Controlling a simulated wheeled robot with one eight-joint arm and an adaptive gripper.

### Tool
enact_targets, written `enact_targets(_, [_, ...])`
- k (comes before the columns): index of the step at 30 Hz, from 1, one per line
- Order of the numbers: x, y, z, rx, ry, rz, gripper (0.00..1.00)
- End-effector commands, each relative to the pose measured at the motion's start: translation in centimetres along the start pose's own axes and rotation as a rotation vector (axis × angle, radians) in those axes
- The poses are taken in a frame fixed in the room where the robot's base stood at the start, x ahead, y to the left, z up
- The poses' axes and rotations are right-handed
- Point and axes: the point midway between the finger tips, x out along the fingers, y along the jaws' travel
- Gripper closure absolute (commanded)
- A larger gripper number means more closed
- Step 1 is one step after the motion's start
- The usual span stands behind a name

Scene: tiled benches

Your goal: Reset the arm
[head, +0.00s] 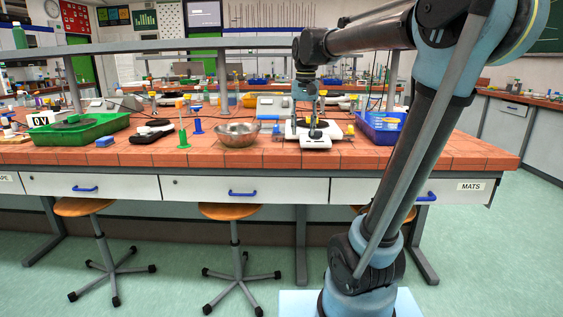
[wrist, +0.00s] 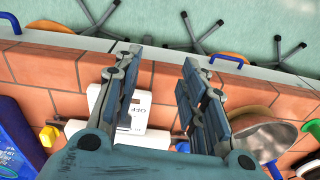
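My arm rises at the right of the head view and bends over the bench. My gripper (head: 315,118) points down above a white device with a dark top (head: 312,138). In the wrist view my gripper (wrist: 160,68) has its two fingers apart, with only red tiles and part of the white device (wrist: 137,118) showing between and below them. Nothing is held. The device bears an "OFF" label, and the left finger hides part of it. I cannot tell the exact height of the fingertips above it.
A metal bowl (head: 237,134) stands left of the device, and a blue tray (head: 382,127) stands right of it. A green tray (head: 78,132) is at the far left. A grey shelf rail (head: 230,43) crosses above the bench. Bare tiles lie along the front edge.

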Motion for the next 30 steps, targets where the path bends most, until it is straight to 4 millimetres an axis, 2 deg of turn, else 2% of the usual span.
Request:
enact_targets(1, [1.0,1.3,1.4,-0.001,0.006,-0.001,0.62])
enact_targets(6, [4.5,4.6,5.4,-0.018,0.031,-0.004,0.62])
enact_targets(15, [11.9,9.3,12.6,-0.052,0.073,-0.003,0.62])
enact_targets(24, [20.3,12.7,19.4,-0.084,0.115,0.006,0.62])
enact_targets(30, [24.2,13.8,22.1,-0.101,0.132,0.012,0.62])
